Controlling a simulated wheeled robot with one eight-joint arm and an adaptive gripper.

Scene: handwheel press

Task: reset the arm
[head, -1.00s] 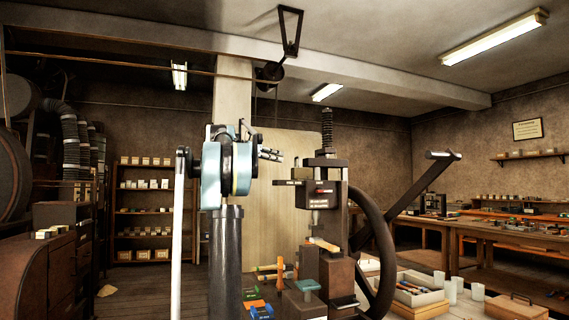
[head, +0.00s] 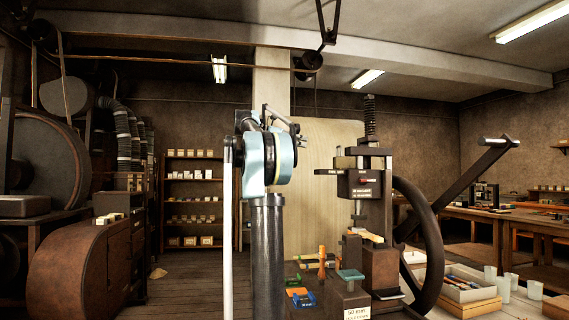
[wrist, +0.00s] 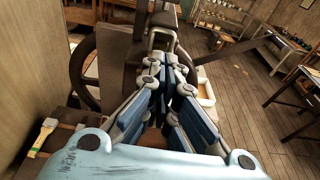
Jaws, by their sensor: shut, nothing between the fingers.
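My gripper (wrist: 166,72) is shut and empty in the wrist view, its blue-padded fingers drawn together. In the head view my blue and grey arm is folded upright left of the handwheel press (head: 367,183), and the gripper's fingers cannot be made out clearly there. The press has a dark handwheel (head: 430,235) and a long lever (head: 468,177) rising to the right. In the wrist view the dark wheel (wrist: 82,75) shows behind and left of my fingers. My gripper does not visibly hold any part of the press.
Orange and blue items (head: 300,296) lie on the bench left of the press. A box of tools (head: 465,285) and white cups (head: 490,274) stand to its right.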

